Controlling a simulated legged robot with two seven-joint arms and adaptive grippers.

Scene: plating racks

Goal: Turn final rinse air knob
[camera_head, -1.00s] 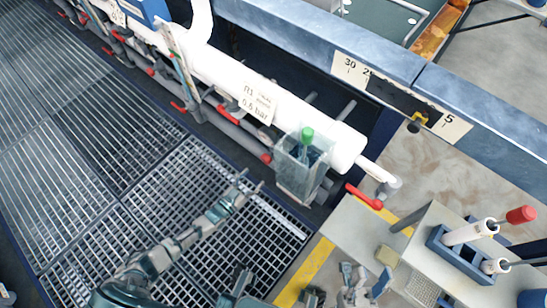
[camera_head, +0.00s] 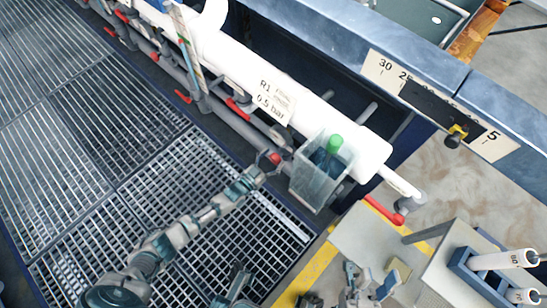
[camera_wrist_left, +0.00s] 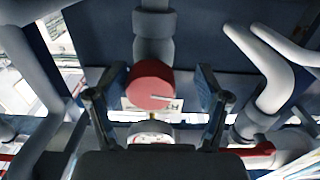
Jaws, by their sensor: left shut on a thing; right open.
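The red round knob (camera_wrist_left: 153,84) sits at the end of a grey pipe stub in the left wrist view, with a pale pointer mark towards its lower right. It also shows small in the head view (camera_head: 275,158), at the lower side of the white pipe. My left gripper (camera_head: 268,165) is at the knob, its fingers on either side; it is shut on it. In the left wrist view the fingers (camera_wrist_left: 157,100) flank the knob and partly cover the plate behind it. My right gripper (camera_head: 368,282) is open and empty near the bottom edge, partly hard to make out.
A clear box (camera_head: 318,180) with a green-capped bottle (camera_head: 333,146) stands just right of my left gripper. The white pipe (camera_head: 300,95) carries a "R1 0.5 bar" label. Red lever handles and grey pipes run along it. A metal grating (camera_head: 150,190) lies below.

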